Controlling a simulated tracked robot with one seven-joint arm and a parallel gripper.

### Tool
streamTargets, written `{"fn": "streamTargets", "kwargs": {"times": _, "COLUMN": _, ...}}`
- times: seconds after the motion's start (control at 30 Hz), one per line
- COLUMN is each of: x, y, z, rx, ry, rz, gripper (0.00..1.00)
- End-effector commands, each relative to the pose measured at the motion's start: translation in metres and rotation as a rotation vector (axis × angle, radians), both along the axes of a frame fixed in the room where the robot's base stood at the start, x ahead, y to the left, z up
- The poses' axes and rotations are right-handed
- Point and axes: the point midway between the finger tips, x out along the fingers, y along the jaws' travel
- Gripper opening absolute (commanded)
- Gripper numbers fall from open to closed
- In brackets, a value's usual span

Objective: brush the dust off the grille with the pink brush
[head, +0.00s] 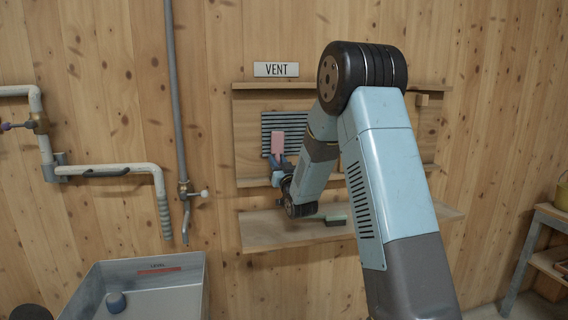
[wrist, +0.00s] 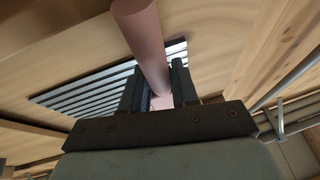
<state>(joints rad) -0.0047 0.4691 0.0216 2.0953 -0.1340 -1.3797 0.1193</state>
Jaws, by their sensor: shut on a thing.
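The grille (head: 268,126), a panel of grey-blue slats, is on the wooden wall panel below the VENT sign; its slats also show in the wrist view (wrist: 85,97). My gripper (head: 279,163) is in front of the grille's lower part. In the wrist view my gripper (wrist: 156,86) is shut on the pink brush (wrist: 142,38), whose round pink handle lies between the fingers. In the head view the pink brush (head: 278,143) covers part of the slats. I cannot tell whether it touches them. Its bristles and any dust are not discernible.
A wooden shelf (head: 270,232) below the grille holds a dark and green object (head: 335,220), partly behind my arm. A VENT sign (head: 276,69) hangs above. Pipes (head: 174,100) run at left, over a grey basin (head: 150,290). A table (head: 548,222) stands at right.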

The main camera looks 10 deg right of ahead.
Motion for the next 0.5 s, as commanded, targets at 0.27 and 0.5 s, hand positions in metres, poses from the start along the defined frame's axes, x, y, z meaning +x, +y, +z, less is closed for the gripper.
{"fn": "streamTargets", "kwargs": {"times": 0.27, "x": 0.003, "y": 0.003, "z": 0.000, "rx": 0.000, "ry": -0.001, "rz": 0.000, "gripper": 0.00}}
{"fn": "streamTargets", "kwargs": {"times": 0.5, "x": 0.004, "y": -0.011, "z": 0.000, "rx": 0.000, "ry": -0.001, "rz": -0.002, "gripper": 0.00}}
